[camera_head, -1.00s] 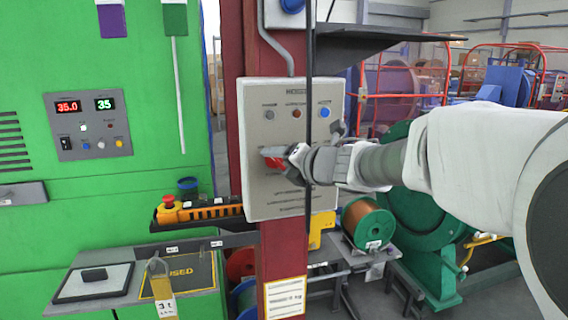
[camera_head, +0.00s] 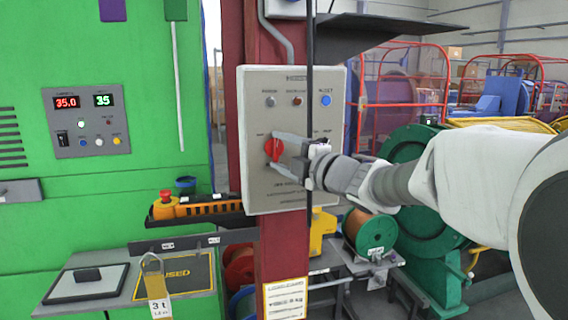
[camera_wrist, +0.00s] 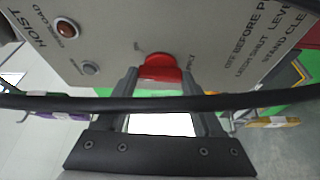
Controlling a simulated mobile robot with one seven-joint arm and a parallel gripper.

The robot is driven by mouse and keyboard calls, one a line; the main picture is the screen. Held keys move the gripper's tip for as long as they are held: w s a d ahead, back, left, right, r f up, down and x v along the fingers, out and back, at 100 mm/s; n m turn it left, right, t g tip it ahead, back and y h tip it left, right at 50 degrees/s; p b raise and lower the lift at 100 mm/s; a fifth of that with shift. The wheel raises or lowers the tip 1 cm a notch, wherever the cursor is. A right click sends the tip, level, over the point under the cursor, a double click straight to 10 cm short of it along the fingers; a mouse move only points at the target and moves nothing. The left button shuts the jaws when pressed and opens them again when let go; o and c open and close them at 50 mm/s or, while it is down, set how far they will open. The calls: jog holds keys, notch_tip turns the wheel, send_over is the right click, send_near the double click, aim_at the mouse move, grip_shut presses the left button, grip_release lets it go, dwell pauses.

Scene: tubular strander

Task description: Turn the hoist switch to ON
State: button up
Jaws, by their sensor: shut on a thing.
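The hoist control box (camera_head: 260,190) is a light grey panel on the dark red column. Its red rotary switch (camera_head: 266,148) sits left of the middle; the labels beside it are too small to read. In the head view my gripper (camera_head: 276,162) reaches in from the right, one finger above the knob and one below. In the wrist view the red switch (camera_wrist: 160,68) lies between the fingertips of my gripper (camera_wrist: 160,78), which is shut on it. A black bar crosses the wrist view and hides part of the fingers.
Above the switch are a grey, a red and a blue button (camera_head: 325,100). A dark shelf (camera_head: 370,25) juts out above the box. An orange pendant (camera_head: 195,208) with a red button lies at lower left. A green machine (camera_head: 100,200) fills the left; a copper-wire spool (camera_head: 370,232) stands below my arm.

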jog(key=m+t+b, duration=0.1)
jog(key=m+b, duration=0.1)
jog(key=m+t+b, duration=0.1)
jog(key=m+b, duration=0.1)
jog(key=shift+f+m, duration=0.3)
jog(key=shift+f, duration=0.1)
jog(key=m+t+b, duration=0.1)
jog(key=m+b, duration=0.2)
jog(key=m, duration=0.1)
jog(key=shift+a+r, duration=0.1)
jog(key=shift+r+m+t+b, duration=0.1)
jog(key=shift+m+t+b, duration=0.2)
jog(key=shift+t+b, duration=0.1)
jog(key=o, duration=1.4)
jog(key=v, duration=1.7)
jog(key=shift+s+r, duration=0.1)
jog(key=shift+s, duration=0.2)
